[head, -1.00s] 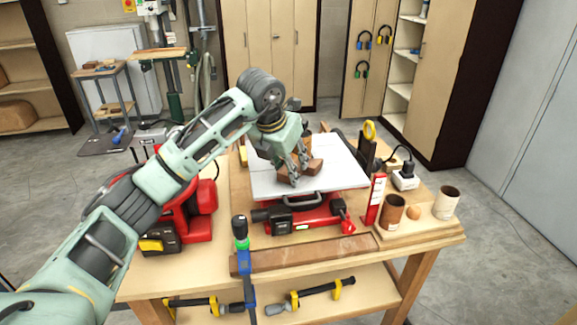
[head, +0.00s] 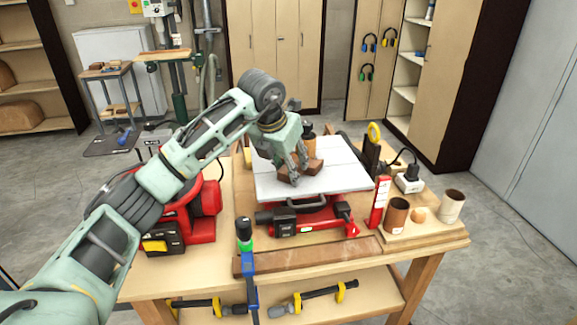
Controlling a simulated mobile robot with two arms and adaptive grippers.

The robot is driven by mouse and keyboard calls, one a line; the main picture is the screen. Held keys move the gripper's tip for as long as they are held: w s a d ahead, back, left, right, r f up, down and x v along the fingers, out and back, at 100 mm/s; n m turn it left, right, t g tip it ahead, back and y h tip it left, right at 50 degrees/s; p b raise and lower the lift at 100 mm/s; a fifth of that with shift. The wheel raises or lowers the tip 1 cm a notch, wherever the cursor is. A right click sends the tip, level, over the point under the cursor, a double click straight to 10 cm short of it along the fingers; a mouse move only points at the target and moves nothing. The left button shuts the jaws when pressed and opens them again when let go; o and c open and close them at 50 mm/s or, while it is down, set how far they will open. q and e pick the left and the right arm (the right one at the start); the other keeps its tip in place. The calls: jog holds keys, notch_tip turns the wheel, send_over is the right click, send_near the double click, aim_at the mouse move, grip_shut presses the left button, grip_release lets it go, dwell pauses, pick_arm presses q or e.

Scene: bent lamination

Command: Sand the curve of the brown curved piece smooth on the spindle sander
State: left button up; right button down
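The brown curved piece (head: 314,167) lies low on the pale grey table (head: 345,177) of the red spindle sander (head: 312,220). The sander's brown spindle (head: 308,135) stands up just behind the piece. Whether the curve touches it cannot be made out. My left gripper (head: 293,170) comes down from the upper left, with its fingers closed about the piece's left part. The gripper hides part of the piece. My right gripper is not in view.
A red machine (head: 190,215) stands left on the workbench (head: 425,238). A blue clamp (head: 247,262) stands at the front edge by a brown board (head: 310,253).

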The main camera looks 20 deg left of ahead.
pick_arm(q)
jog(key=shift+w+d, duration=0.1)
jog(key=shift+w, duration=0.2)
dwell(1.6)
jog(key=shift+s, duration=0.25)
dwell(0.4)
jog(key=shift+a, duration=0.3)
jog(key=shift+a, duration=0.55)
jog(key=shift+w, duration=0.3)
dwell(1.6)
jog(key=shift+s, duration=0.35)
dwell(0.5)
jog(key=shift+s+b, duration=0.2)
jog(key=shift+b, duration=0.1)
jog(key=shift+s+a+r+b, duration=0.1)
jog(key=shift+s+r+b, duration=0.1)
jog(key=shift+s, duration=0.55)
jog(key=shift+s+a+r+b, duration=0.1)
jog(key=shift+s+r+b, duration=0.1)
jog(key=shift+s, duration=0.5)
jog(key=shift+s+r+b, duration=0.1)
jog(key=shift+s+r, duration=0.1)
jog(key=shift+s, duration=0.55)
